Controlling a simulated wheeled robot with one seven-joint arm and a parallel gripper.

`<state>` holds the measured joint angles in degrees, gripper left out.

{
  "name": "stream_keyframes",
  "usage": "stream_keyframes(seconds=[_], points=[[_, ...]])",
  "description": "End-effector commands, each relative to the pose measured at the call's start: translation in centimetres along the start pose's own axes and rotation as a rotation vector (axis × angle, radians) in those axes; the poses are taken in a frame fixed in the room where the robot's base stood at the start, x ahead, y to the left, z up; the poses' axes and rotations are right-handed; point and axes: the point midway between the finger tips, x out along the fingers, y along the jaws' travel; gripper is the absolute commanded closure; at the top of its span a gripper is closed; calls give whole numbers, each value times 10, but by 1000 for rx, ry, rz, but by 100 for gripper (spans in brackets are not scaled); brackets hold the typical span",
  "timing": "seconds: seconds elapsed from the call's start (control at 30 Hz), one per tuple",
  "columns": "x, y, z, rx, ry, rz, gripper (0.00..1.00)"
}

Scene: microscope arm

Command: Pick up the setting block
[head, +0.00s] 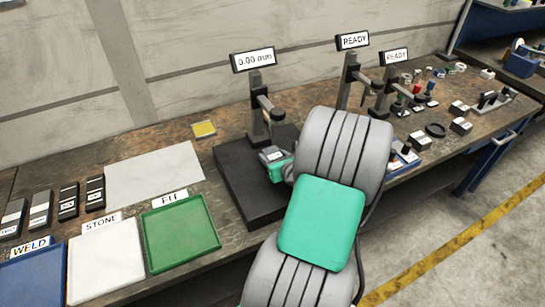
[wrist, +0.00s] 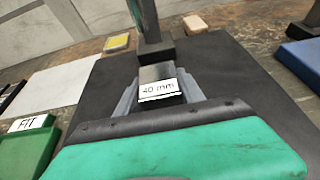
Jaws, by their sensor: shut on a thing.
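The setting block (wrist: 158,73) is a small dark grey block with a white label reading "40 mm". In the wrist view it sits between the two grey fingers of my gripper (wrist: 160,92), which is shut on it. In the head view the block (head: 271,155) shows at the end of my green gripper (head: 279,161), over the black base plate (head: 240,190) of the stand with the "0.00 mm" display (head: 253,60). I cannot tell whether the block touches the plate. My arm hides part of the plate.
The stand's column (head: 255,105) rises close behind the block. Left are a green FIT tray (head: 180,234), a white STONE tray (head: 105,262), a blue WELD tray (head: 32,278) and several dark labelled blocks. Two READY stands (head: 352,42) and small parts are at right.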

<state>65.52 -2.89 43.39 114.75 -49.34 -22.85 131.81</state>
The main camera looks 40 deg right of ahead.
Motion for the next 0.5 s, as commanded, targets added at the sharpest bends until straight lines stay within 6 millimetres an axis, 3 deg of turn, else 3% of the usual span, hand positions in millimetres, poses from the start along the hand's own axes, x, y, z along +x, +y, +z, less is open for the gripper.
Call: stream_keyframes(seconds=[0.2, 0.5], points=[[0, 0, 0, 0, 0, -1, 100], [0, 0, 0, 0, 0, -1, 100]])
